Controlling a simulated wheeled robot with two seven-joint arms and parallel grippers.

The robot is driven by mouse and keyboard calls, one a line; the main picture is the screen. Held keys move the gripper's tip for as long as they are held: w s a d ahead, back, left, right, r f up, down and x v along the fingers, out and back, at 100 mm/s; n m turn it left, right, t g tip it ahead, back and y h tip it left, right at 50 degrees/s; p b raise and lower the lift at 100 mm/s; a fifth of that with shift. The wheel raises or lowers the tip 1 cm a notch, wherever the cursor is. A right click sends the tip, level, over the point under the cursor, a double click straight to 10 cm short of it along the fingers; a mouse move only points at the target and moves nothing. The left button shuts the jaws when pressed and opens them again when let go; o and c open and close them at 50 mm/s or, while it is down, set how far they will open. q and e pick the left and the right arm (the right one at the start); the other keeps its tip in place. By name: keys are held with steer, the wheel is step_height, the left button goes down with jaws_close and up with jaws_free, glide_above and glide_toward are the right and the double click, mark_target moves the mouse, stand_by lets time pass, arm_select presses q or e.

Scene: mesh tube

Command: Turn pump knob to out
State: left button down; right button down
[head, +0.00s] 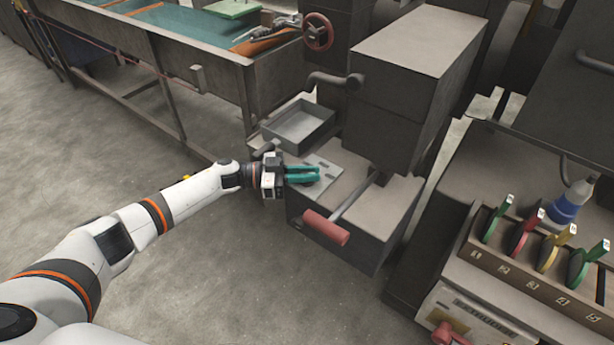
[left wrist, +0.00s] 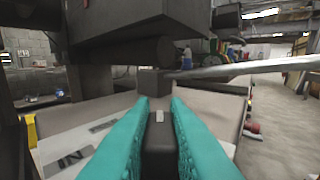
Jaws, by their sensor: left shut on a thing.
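My left gripper (head: 317,173) has teal fingers and reaches over the top of a grey pump box, at a light label plate (head: 328,166). In the left wrist view the fingers (left wrist: 160,103) are shut on the dark pump knob (left wrist: 160,146), one finger on each side. The knob has a small pale mark on top. The word IN shows on the label plate (left wrist: 52,152) to the left of the knob. I cannot read the other label. In the head view the fingers hide the knob. My right gripper is not in view.
A lever with a red handle (head: 325,228) sticks out in front of the box. A tall grey housing (head: 400,85) rises behind it. An open metal tray (head: 298,126) is at the back left. A numbered rack (head: 540,270) with coloured discs stands right. The left floor is clear.

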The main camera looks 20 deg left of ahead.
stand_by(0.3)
arm_select(q)
steer(key=c, duration=1.4)
jaws_free()
steer(key=b+v, duration=0.2)
steer(key=v, duration=1)
